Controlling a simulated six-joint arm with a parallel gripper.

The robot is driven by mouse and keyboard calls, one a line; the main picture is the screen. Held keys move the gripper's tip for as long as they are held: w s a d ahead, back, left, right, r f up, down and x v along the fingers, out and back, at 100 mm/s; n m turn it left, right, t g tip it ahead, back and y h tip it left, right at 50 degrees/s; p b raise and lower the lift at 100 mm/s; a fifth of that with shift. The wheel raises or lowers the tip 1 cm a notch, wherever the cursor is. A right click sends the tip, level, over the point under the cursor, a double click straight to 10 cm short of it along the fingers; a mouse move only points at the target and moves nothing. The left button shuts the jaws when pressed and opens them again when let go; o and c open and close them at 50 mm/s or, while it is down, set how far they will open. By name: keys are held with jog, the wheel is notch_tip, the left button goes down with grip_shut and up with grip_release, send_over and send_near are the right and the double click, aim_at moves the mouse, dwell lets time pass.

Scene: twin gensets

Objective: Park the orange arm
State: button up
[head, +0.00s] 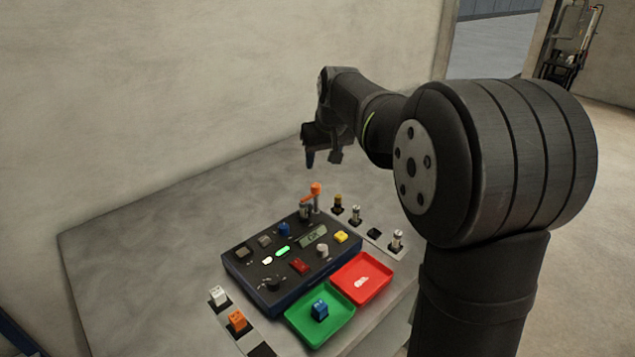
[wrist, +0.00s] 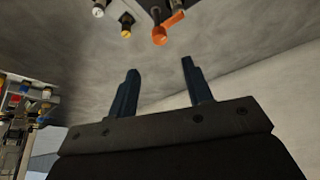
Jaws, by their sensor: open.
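The orange arm (head: 311,192) is a small crank-like piece with a round orange end, at the far corner of the dark control panel (head: 240,275). The orange arm also shows at the top of the wrist view (wrist: 168,27), beyond the fingertips. My gripper (head: 322,161) is open and empty, above and apart from the orange arm. In the wrist view my gripper (wrist: 160,66) has its two dark blue fingers spread, with only grey surface between them.
A green tray (head: 296,320) with a blue block and a red tray (head: 384,281) with a small whitish item lie before the panel. White (head: 218,296) and orange (head: 237,321) blocks sit front left. The table's left is clear.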

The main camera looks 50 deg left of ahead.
aim_at(315, 185)
jog(key=x, duration=1)
jog(key=shift+w+a+f, duration=0.1)
jog(key=shift+a+f, duration=0.15)
jog(key=shift+f, duration=0.1)
jog(key=c, duration=1)
